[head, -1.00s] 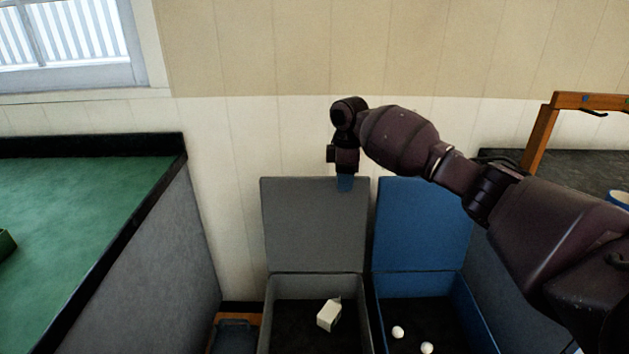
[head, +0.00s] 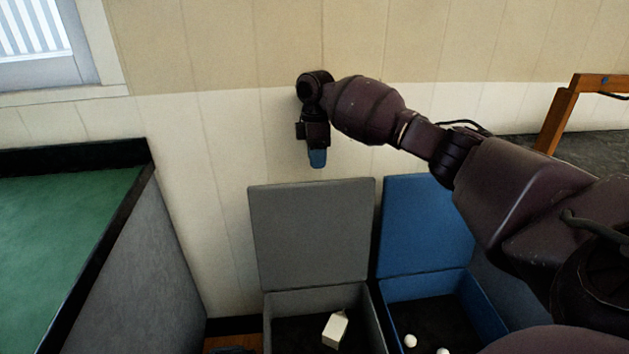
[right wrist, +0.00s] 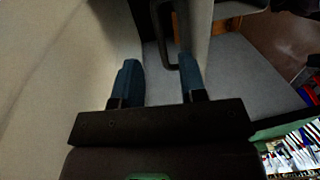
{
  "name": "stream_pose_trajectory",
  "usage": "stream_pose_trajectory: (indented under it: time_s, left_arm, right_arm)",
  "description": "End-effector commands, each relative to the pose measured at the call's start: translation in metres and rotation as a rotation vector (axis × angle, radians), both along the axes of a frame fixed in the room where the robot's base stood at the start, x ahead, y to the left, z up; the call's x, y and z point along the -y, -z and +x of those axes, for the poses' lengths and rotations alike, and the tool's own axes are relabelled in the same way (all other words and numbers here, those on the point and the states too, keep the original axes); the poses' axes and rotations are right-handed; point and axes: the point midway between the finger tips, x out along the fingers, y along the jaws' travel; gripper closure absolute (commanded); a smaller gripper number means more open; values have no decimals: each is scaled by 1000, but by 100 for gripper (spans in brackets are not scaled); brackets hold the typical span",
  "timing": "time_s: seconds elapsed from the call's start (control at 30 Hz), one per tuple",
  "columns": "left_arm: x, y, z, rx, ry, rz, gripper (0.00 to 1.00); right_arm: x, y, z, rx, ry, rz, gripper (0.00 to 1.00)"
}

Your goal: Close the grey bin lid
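The grey bin lid (head: 312,235) stands upright, open, at the back of the grey bin (head: 374,325) in the head view. A white carton-like block (head: 336,330) lies inside the bin. No contact with the lid shows. In the right wrist view its two blue fingers (right wrist: 158,82) are apart, with nothing clearly held between them. My left gripper is not in view.
A blue bin (head: 492,312) with its lid (head: 427,225) upright stands to the right, with white balls inside. A green-topped counter (head: 65,230) is at the left. The pale wall (head: 210,150) is close behind the lids.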

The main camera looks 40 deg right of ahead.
Motion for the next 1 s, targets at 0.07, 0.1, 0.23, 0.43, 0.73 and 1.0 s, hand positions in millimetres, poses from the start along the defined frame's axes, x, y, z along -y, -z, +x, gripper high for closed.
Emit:
stream_pose_trajectory:
  time_s: [0.07,0.1,0.23,0.43,0.73,1.0]
  left_arm:
    - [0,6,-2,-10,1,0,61]
    - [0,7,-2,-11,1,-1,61]
    - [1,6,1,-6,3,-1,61]
    - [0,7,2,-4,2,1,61]
    - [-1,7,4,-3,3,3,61]
    - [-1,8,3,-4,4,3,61]
  right_arm:
    - [-1,21,-3,-8,-2,0,62]
    - [-2,28,-3,-9,-1,-1,62]
    - [-3,46,-6,-7,-1,0,62]
    - [-5,63,-8,-4,1,0,62]
    - [-5,67,-8,-1,1,0,62]
    - [-5,66,-8,-1,0,1,88]
